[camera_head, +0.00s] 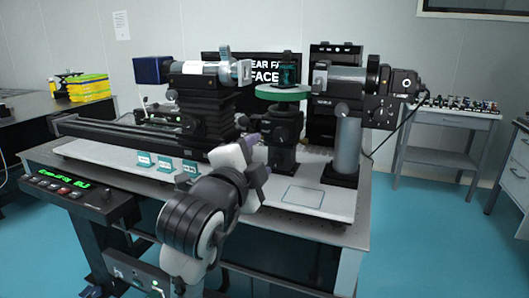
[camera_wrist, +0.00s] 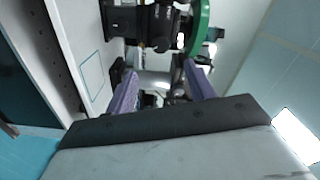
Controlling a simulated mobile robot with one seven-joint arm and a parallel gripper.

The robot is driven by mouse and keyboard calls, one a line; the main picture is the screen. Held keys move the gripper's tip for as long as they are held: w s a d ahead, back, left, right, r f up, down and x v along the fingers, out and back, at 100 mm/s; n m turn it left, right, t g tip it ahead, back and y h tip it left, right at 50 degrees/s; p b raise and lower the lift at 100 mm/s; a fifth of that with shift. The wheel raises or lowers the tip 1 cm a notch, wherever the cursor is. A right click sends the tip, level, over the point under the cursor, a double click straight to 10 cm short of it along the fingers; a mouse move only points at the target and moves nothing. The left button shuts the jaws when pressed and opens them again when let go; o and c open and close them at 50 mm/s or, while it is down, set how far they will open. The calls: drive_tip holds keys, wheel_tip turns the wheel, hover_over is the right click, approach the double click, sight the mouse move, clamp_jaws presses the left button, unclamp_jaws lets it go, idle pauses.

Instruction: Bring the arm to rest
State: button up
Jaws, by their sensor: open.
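My gripper (camera_head: 258,142) is in front of the black post that carries a round green-rimmed stage (camera_head: 283,95). My arm reaches up to it from the bottom of the head view, bent at its dark joint. In the wrist view my gripper (camera_wrist: 162,86) shows two purple fingers spread apart, with nothing held between them. Black mount hardware (camera_wrist: 150,22) lies beyond the fingertips, and the green rim (camera_wrist: 200,28) shows at the upper right. I cannot tell the exact gap between the fingertips and the post.
A small dark glassy piece (camera_head: 289,74) stands on the stage. A silver tube on a black mount (camera_head: 205,115) stands left, a camera assembly (camera_head: 390,82) right. Small teal cards (camera_head: 163,167) stand along the front. An outlined square (camera_head: 304,196) marks clear board at front right.

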drive_tip(key=shift+s, duration=0.2)
drive_tip(key=shift+a+r, duration=0.1)
drive_tip(key=shift+a, duration=0.05)
